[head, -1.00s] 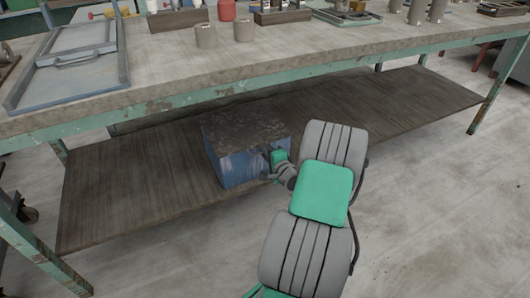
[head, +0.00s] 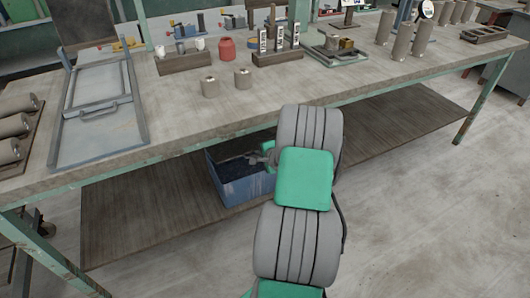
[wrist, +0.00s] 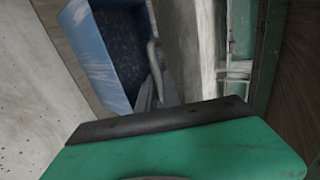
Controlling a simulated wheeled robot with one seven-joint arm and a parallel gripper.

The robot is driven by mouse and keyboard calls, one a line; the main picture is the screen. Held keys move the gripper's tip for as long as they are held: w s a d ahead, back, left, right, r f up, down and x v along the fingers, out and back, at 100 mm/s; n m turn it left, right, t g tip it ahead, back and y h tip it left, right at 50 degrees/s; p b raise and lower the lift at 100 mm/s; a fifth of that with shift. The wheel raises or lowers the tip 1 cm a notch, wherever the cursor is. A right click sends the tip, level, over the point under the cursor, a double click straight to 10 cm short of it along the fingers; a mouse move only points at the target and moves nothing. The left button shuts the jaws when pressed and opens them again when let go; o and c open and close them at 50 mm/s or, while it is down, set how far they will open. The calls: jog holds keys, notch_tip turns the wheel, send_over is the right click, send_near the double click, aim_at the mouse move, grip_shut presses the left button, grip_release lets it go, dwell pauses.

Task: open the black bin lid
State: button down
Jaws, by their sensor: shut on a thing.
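The blue bin (head: 247,190) stands on the lower shelf under the workbench, and its dark inside shows from above. It also shows in the wrist view (wrist: 88,40), with speckled dark contents or floor inside. The black lid is raised off the opening; in the head view the bench edge and my arm hide most of it. A dark panel beside the opening in the wrist view looks like the lid (wrist: 178,40). My gripper (head: 267,153) is at the bin's right side, shut on the lid at a pale curved handle (wrist: 153,55); the exact contact is hard to see.
The bench's front edge (head: 180,147) overhangs close above the bin and my gripper. The lower shelf (head: 140,215) is bare left of the bin. On the bench are a metal tray frame (head: 100,120), a red jar (head: 227,47) and several clay cylinders.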

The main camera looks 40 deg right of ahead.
jog(key=shift+w+d+r+p, duration=0.2)
jog(key=shift+w+r+p, duration=0.35)
jog(key=shift+r, duration=0.6)
jog(key=shift+w+d+r+p, duration=0.15)
jog(key=shift+w+r+p, duration=0.15)
jog(key=shift+w+r, duration=0.65)
jog(key=shift+w+d+r+p, duration=0.2)
jog(key=shift+w+r+p, duration=0.25)
jog(key=shift+r, duration=0.9)
jog(key=c, duration=1.5)
grip_release()
jog(key=shift+f, duration=0.1)
jog(key=shift+c, duration=0.2)
jog(key=shift+s, duration=0.1)
jog(key=shift+s+r, duration=0.2)
jog(key=s+a+r+p, duration=0.1)
jog(key=s+a, duration=0.3)
jog(key=s, duration=0.9)
jog(key=shift+s+r, duration=0.15)
jog(key=shift+s, duration=0.05)
